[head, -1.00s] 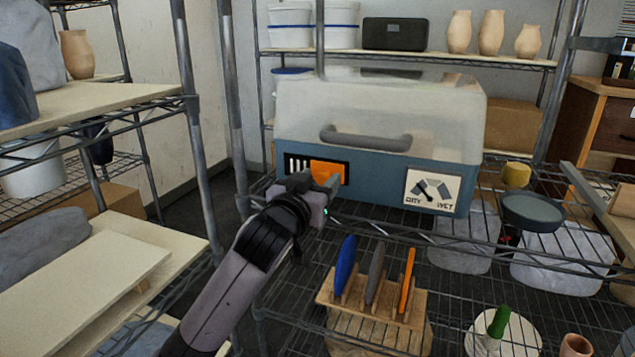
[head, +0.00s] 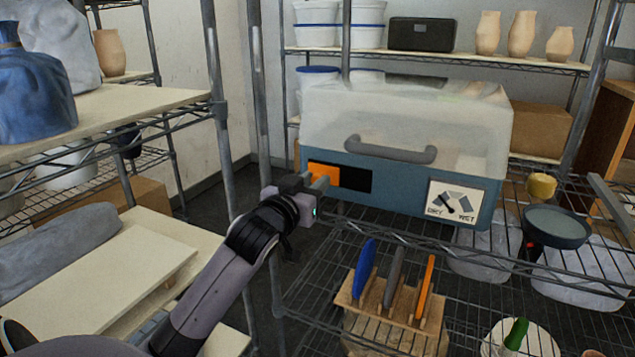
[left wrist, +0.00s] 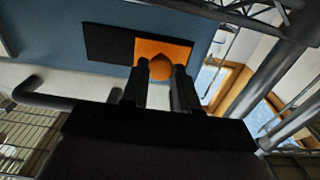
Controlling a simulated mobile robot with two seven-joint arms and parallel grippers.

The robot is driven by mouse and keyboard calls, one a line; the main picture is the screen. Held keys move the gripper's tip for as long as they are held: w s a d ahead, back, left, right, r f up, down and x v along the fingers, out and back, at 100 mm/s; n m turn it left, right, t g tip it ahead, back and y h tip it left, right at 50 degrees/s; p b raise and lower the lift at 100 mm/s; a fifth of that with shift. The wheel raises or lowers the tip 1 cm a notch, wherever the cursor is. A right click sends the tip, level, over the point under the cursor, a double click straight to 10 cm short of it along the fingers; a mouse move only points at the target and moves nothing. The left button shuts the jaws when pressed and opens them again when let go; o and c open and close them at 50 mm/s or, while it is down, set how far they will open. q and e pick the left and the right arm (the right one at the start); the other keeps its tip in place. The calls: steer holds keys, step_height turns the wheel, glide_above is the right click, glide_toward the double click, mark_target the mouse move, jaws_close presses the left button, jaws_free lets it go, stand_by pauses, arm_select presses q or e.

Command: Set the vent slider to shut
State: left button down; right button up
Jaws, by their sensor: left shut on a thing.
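The vent slider (head: 352,177) is an orange plate in a black slot on the blue front of a box with a clear lid (head: 410,115). The plate covers the left part of the slot; the right part shows plain black and no white vent openings show. My left gripper (head: 322,182) is at the plate's left part. A dial marked DRY and WET (head: 456,203) is at the front's right. My right gripper is not in view.
A grey handle (head: 390,150) sticks out above the slot. A wooden rack (head: 392,308) with blue, grey and orange tools stands lower in front. A metal shelf post (head: 262,100) rises left of the box, near my left arm.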

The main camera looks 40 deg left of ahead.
arm_select(q)
steer(key=c, duration=0.9)
jaws_free()
steer(key=shift+s+a, duration=0.1)
steer(key=shift+a, duration=0.25)
steer(key=shift+o, duration=0.2)
steer(key=shift+d, duration=0.1)
steer(key=shift+s, duration=0.15)
steer(key=v, duration=0.6)
steer(key=shift+s, duration=0.35)
steer(key=shift+d+f, duration=0.15)
steer(key=shift+d, duration=0.05)
